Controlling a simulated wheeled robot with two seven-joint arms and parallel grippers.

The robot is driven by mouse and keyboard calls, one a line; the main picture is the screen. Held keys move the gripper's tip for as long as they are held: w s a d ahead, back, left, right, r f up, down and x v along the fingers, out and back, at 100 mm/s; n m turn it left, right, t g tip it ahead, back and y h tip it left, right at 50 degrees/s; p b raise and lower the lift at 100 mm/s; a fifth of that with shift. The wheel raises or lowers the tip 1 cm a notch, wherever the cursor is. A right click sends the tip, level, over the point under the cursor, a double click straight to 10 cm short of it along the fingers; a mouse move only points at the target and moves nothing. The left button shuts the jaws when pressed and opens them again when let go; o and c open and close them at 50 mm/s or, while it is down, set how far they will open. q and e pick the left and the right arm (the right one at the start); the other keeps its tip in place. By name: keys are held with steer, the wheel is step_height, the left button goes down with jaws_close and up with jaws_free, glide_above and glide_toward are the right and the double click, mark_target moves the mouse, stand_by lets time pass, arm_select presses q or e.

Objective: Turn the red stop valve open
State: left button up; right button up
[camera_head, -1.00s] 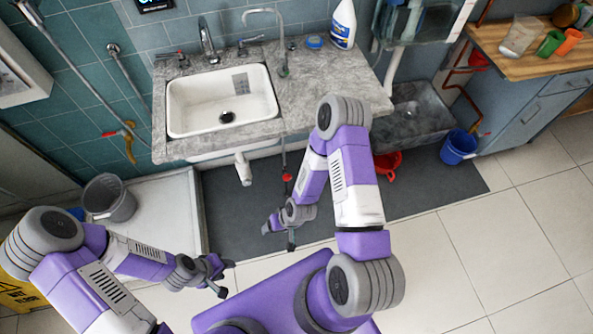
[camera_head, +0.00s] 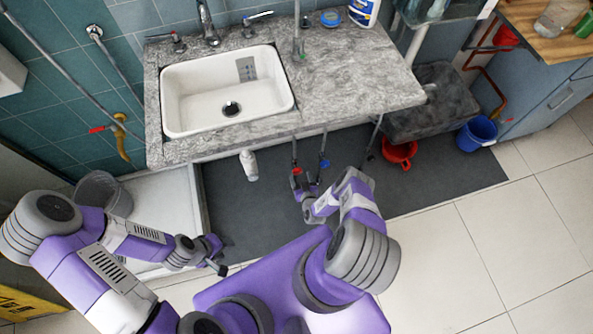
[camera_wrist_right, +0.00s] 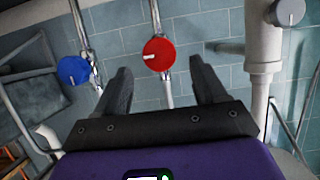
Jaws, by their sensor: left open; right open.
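The red stop valve (camera_head: 297,171) sits on a thin pipe under the front edge of the sink counter. In the right wrist view its round red knob (camera_wrist_right: 153,56) with a pale bar shows ahead, between the fingertips. My right gripper (camera_head: 308,184) is open and pointed at the valve. In the wrist view its two dark fingers (camera_wrist_right: 160,70) are spread to either side of the knob, with no contact visible. My left gripper (camera_head: 219,256) is open and empty at the lower left, away from the valve.
A blue valve (camera_wrist_right: 73,70) stands on a pipe left of the red one in the wrist view. A white drain pipe (camera_wrist_right: 262,60) is at right. The counter (camera_head: 350,85) overhangs the valves. A red basin (camera_head: 398,152) and blue bucket (camera_head: 476,134) stand at right.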

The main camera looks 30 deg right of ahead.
mark_target(297, 173)
steer(key=b+x, duration=0.2)
steer(key=x, duration=0.2)
steer(key=shift+f, duration=0.2)
steer(key=shift+w+d+f, duration=0.15)
steer(key=shift+w, duration=0.5)
steer(key=c, duration=1)
steer(key=shift+n+h, duration=0.4)
steer(key=shift+n, duration=0.1)
steer(key=n+h, duration=0.2)
steer(key=shift+n+g, duration=0.3)
steer(key=shift+n, duration=0.1)
steer(key=o, duration=1)
